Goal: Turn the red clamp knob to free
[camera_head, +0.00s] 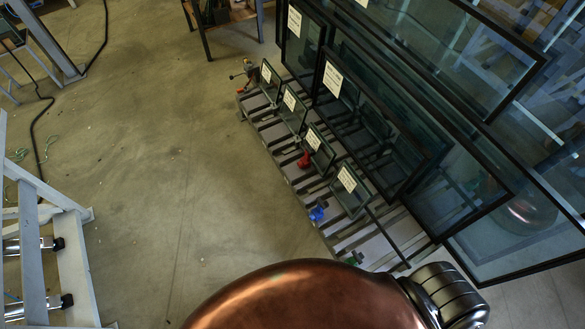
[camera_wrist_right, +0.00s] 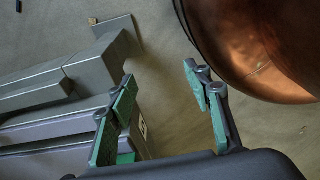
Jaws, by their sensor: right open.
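The red clamp knob (camera_head: 304,160) sits on the near left side of the slatted rack, beside a small labelled glass pane, in the head view. Its exact turn angle is too small to read. My right gripper (camera_wrist_right: 160,80) is open and empty in the right wrist view, its green-padded fingers apart with bare floor between them. Grey rails (camera_wrist_right: 60,125) lie to the left of the fingers; no red knob shows there. In the head view my copper-coloured arm covers the bottom middle, and the right fingers cannot be clearly made out. My left gripper is not in view.
A blue knob (camera_head: 317,213) and a small green part (camera_head: 354,257) lie nearer along the rack (camera_head: 345,235). Large dark-framed glass panes (camera_head: 480,190) lean at the right. A grey metal frame (camera_head: 70,250) stands at the left. The concrete floor between is clear.

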